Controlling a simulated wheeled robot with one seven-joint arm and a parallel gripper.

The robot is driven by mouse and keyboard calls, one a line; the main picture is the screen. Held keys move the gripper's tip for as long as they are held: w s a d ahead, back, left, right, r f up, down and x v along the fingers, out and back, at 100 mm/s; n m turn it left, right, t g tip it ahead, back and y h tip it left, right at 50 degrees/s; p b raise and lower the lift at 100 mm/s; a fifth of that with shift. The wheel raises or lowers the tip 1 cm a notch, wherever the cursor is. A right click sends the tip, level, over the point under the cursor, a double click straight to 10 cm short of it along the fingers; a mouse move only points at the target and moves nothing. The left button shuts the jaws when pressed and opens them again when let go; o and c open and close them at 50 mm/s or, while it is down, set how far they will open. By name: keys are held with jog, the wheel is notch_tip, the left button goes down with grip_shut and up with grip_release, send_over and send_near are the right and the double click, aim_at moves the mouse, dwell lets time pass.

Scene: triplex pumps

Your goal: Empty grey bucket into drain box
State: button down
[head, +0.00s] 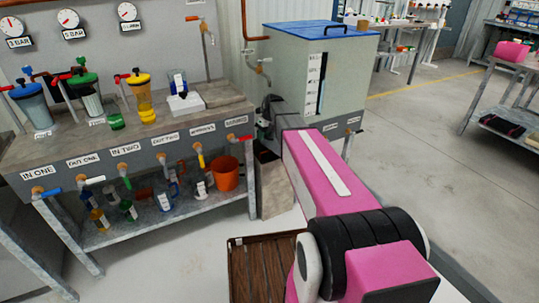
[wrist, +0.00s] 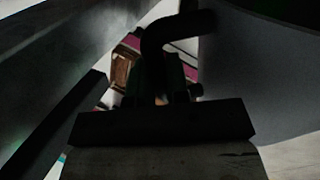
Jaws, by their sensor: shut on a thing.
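My pink arm reaches from the lower right to the gap between the bench and the tank. My gripper (head: 268,116) is small, dark and partly hidden at its far end. In the wrist view, dark jaw parts (wrist: 165,122) cross the picture, and a large grey curved surface (wrist: 262,85) fills the right side, seemingly the grey bucket held close. The bucket cannot be made out in the head view, and its contents are not visible. A tall grey-brown box (head: 273,187) stands below my gripper, partly behind my arm; it may be the drain box, but its opening is hidden.
The bench (head: 150,150) with gauges, filters and labelled taps stands left. An orange bucket (head: 225,174) and bottles sit on its lower shelf. A pale tank with a blue lid (head: 320,30) stands behind my gripper. A brown slatted crate (head: 262,270) lies in front.

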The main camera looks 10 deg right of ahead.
jog(key=shift+w+a+r, duration=0.15)
jog(key=shift+w+r, duration=0.05)
jog(key=shift+w, duration=0.15)
jog(key=s+d+f+n+t+y+b, duration=0.2)
jog(key=s+d+f+n+t+y, duration=0.1)
jog(key=s+t+y, duration=0.2)
jog(key=s+d+f+n+t+y+b, duration=0.2)
jog(key=s+d+f+t+y, duration=0.1)
jog(key=s, duration=0.6)
jog(key=shift+d+n+t+y, duration=0.4)
jog(key=shift+d+t+y, duration=0.2)
jog(key=shift+t+y, duration=0.85)
